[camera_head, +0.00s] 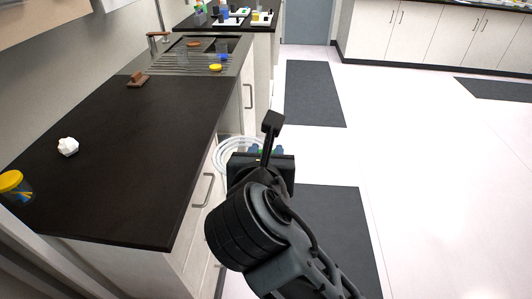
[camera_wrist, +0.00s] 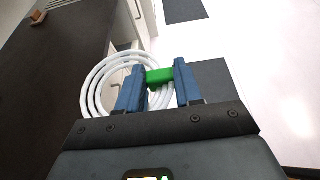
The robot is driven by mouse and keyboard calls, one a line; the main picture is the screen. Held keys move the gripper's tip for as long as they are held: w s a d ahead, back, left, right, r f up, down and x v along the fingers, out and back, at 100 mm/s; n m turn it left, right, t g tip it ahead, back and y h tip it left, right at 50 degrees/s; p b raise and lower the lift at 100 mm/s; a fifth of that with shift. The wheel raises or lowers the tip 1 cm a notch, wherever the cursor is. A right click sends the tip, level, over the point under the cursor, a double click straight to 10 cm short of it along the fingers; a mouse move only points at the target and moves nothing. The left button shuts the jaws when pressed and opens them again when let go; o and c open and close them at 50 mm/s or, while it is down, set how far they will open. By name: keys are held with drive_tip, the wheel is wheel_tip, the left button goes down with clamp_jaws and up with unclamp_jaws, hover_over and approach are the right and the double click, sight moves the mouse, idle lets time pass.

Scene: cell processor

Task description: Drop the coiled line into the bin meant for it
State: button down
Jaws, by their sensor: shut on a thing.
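The coiled line is a loop of several white tube turns (camera_wrist: 97,85) with a green block (camera_wrist: 159,76) on it. My gripper (camera_wrist: 159,88) is shut on the green block in the wrist view, with a blue finger on each side. The coil hangs off to the left of the fingers, in the air beside the counter front. In the head view the coil (camera_head: 226,152) shows left of my gripper (camera_head: 262,150), mostly hidden behind my wrist. I cannot make out a bin meant for the coil in either view.
A dark counter (camera_head: 130,160) runs along the left, with a crumpled white piece (camera_head: 67,146), a yellow-lidded jar (camera_head: 14,186) and a brown block (camera_head: 138,80). A sink area (camera_head: 190,62) lies beyond. Dark mats (camera_head: 314,92) lie on the open pale floor to the right.

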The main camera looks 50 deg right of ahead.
drive_tip(key=shift+s+d+f, duration=0.15)
drive_tip(key=shift+s+d, duration=0.05)
drive_tip(key=shift+s, duration=0.1)
drive_tip(key=shift+a+f, duration=0.1)
drive_tip(key=shift+f, duration=0.25)
drive_tip(key=shift+w+a+f+n+y, duration=0.25)
drive_tip(key=shift+w+f+n+y, duration=0.05)
drive_tip(key=shift+f+n, duration=0.15)
drive_tip(key=w+a+f+n+t+y, duration=0.1)
drive_tip(key=w+a+f+n+y, duration=0.1)
drive_tip(key=f, duration=0.6)
drive_tip(key=w+a+f+n+t+y, duration=0.2)
drive_tip(key=a+f+n+y, duration=0.1)
drive_tip(key=f, duration=0.5)
drive_tip(key=w+a+f+n+t+y, duration=0.2)
drive_tip(key=f+n+y, duration=0.3)
drive_tip(key=f, duration=0.4)
drive_tip(key=shift+w+a, duration=0.2)
drive_tip(key=shift+a, duration=0.5)
drive_tip(key=shift+s, duration=0.1)
